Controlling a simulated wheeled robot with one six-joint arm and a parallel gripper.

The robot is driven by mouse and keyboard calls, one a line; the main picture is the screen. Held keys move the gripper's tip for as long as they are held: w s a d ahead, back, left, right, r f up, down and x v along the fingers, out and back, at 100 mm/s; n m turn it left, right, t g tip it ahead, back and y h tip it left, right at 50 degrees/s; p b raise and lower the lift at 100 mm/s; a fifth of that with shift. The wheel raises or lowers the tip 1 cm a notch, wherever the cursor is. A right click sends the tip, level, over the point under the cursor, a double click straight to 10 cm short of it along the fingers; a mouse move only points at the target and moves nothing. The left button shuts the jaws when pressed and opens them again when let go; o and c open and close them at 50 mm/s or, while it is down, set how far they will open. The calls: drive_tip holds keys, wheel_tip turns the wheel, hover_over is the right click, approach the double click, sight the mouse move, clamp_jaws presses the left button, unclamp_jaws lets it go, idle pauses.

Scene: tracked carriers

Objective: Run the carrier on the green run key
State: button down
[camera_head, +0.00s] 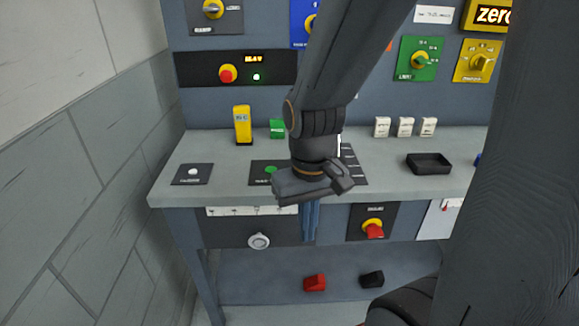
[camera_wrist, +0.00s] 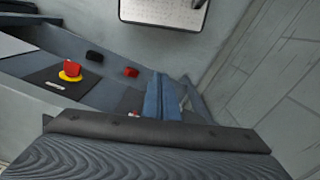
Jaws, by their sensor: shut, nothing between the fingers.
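A round green key (camera_head: 270,170) sits on a dark plate on the bench top, left of my wrist. The plate's lettering is too small to read, and my wrist hides its right part. Below the bench edge is a dark panel with a pale marked strip (camera_head: 235,211) and a round grey knob (camera_head: 259,241). I cannot tell whether this is the carrier's track. My gripper (camera_head: 310,236) points down in front of the bench's front edge, right of the knob. Its blue fingers are together and empty, also in the wrist view (camera_wrist: 163,80).
A yellow post (camera_head: 242,125) and green block (camera_head: 277,129) stand behind the key. A plate with a white button (camera_head: 192,173) lies left, a black tray (camera_head: 429,163) right. A red-and-yellow knob (camera_head: 373,229) is on the front. Red (camera_head: 315,282) and black (camera_head: 372,279) blocks lie below.

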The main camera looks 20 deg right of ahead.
drive_tip(key=w+d+r+n+t+p, duration=0.1)
drive_tip(key=w+r+n+p, duration=0.1)
drive_tip(key=w, duration=0.3)
drive_tip(key=w+d+r+n+t+p, duration=0.2)
drive_tip(key=w+p, duration=0.2)
drive_tip(key=w, duration=0.1)
drive_tip(key=w+d+r+n+t+p, duration=0.1)
drive_tip(key=w+r+n+p, duration=0.1)
drive_tip(key=w+p, duration=0.2)
drive_tip(key=shift+w+d+r+t+h, duration=0.2)
drive_tip(key=shift+w+d+t+h, duration=0.1)
drive_tip(key=shift+w+t, duration=0.15)
drive_tip(key=w+a+r+n+t+y+p, duration=0.3)
drive_tip(key=w+a+r+n+y+p, duration=0.1)
drive_tip(key=w+n+p, duration=0.3)
drive_tip(key=shift+w+r+n+p, duration=0.45)
drive_tip(key=shift+w+p, duration=0.25)
drive_tip(key=shift+w, duration=0.4)
drive_tip(key=shift+t, duration=0.25)
wheel_tip(320, 180, down, 9)
drive_tip(key=b, duration=0.8)
drive_tip(key=shift+r, duration=0.15)
drive_tip(key=shift+f+b, duration=0.3)
drive_tip(key=shift+f, duration=0.1)
